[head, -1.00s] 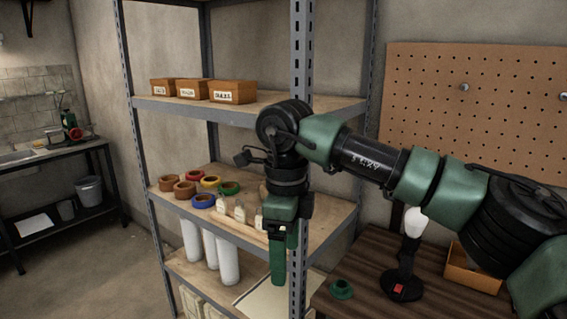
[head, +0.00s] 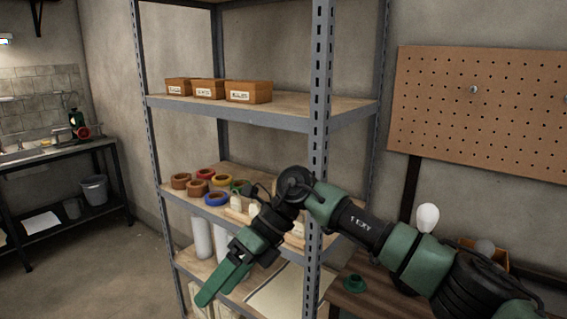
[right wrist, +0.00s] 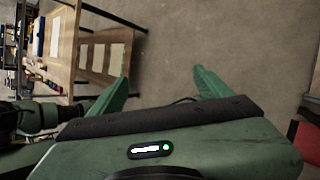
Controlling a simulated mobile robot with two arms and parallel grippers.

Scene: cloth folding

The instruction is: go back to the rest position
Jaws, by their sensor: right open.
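My right gripper (head: 212,290) is at the end of my dark and green right arm, in front of the metal shelf unit (head: 319,130). It points down and to the left in the head view. In the right wrist view, its two green fingers (right wrist: 163,88) stand wide apart with only bare floor between them, so it is open and empty. My left gripper is not in view. No cloth can be made out.
Tape rolls (head: 216,199) sit on the middle shelf behind my arm. Small labelled boxes (head: 248,91) stand on the upper shelf. A wooden table (head: 345,299) with a white bulb (head: 428,217) is at the right. Open floor (head: 110,270) lies at the left.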

